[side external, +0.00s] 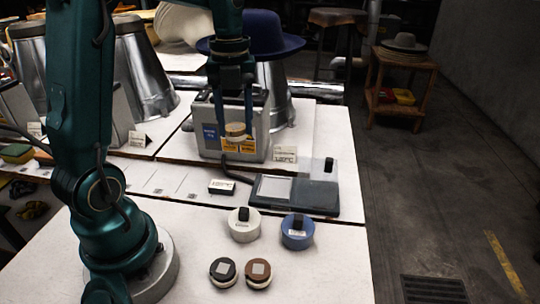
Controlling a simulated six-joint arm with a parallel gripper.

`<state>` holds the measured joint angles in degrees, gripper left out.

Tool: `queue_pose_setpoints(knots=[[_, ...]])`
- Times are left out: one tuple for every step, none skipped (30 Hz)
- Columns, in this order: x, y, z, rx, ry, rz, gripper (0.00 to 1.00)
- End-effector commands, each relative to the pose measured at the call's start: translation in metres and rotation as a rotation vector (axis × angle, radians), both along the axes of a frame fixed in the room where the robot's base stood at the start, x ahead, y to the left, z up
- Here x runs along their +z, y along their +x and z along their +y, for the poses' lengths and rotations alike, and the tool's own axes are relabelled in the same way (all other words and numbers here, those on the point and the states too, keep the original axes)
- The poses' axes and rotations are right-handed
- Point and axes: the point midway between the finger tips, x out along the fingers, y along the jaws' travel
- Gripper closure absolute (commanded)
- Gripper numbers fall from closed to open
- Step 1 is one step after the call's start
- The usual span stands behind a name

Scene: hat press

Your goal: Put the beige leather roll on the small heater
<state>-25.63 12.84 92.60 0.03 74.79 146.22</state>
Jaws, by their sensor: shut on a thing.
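My gripper (235,127) points down at the picture's centre, in front of a grey metal box. It is shut on a small round beige roll (235,131), held in the air between the fingers. A low dark slab device (318,198) with a pale square plate (273,187) lies on the white table to the right and nearer the camera; it may be the small heater. The held roll is apart from it.
A small dark box (222,187) lies left of the slab. The grey box (262,122) and a blue hat (262,35) stand behind.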

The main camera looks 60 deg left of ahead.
Motion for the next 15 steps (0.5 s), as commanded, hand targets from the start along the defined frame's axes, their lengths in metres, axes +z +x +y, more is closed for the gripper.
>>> queue_pose_setpoints(knots=[[0.001,-0.003,0.012,0.047,0.001,-0.003,1.0],[0.001,-0.005,0.017,0.066,0.002,-0.003,1.0],[0.001,-0.007,0.023,0.089,0.002,-0.005,1.0],[0.001,-0.008,0.027,0.103,0.002,-0.004,1.0],[0.001,-0.009,0.03,0.115,0.002,-0.004,1.0],[0.001,-0.01,0.032,0.127,0.002,-0.004,1.0],[0.0,-0.011,0.033,0.133,0.002,-0.004,1.0],[-0.001,-0.01,0.033,0.137,0.002,-0.004,1.0],[-0.003,-0.009,0.031,0.141,0.001,-0.003,1.0],[-0.005,-0.007,0.028,0.14,0.001,-0.003,1.0],[-0.008,-0.004,0.025,0.139,0.001,-0.001,1.0],[-0.012,-0.001,0.018,0.136,0.0,0.001,1.0],[-0.016,0.003,0.013,0.136,0.001,0.0,1.0],[-0.02,0.007,0.007,0.135,0.001,0.0,1.0],[-0.026,0.012,0.0,0.134,0.0,0.002,1.0]])
